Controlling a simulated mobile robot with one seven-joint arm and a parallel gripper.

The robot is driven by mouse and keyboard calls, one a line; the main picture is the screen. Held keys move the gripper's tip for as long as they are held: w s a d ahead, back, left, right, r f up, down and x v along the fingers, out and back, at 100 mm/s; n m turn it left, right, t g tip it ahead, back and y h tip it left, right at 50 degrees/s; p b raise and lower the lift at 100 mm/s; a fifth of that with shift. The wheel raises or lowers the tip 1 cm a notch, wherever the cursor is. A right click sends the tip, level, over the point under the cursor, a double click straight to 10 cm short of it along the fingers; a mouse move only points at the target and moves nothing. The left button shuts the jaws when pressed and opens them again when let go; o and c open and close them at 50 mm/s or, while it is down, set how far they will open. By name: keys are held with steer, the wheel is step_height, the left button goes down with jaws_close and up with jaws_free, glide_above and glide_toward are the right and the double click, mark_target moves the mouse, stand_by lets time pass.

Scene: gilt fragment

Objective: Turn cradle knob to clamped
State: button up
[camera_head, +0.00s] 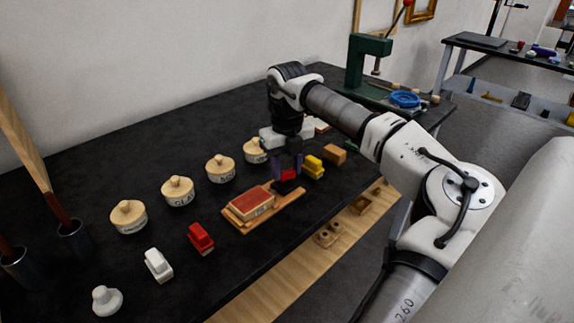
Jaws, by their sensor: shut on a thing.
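The cradle is a wooden base (238,224) on the black bench, holding a pale block with a red top (252,199). At its right end is a small red knob (288,175) above a dark part. My gripper (287,169) comes down from above at that end, with its fingers shut on the red knob. The fingers and hand hide part of the knob, and its marking or angle cannot be read from here.
Several round lidded jars (178,191) stand in a row behind the cradle. A red block (200,238) and a white block (158,265) stand in front-left. A yellow block (313,167) is close right of my gripper. A green press (368,60) stands at the back.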

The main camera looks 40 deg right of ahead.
mark_target(287, 171)
steer(key=shift+n, duration=1.6)
steer(key=shift+w, duration=0.1)
steer(key=o, duration=1)
step_height(287, 171, up, 14)
steer(key=shift+b, duration=0.35)
steer(key=shift+f, duration=0.1)
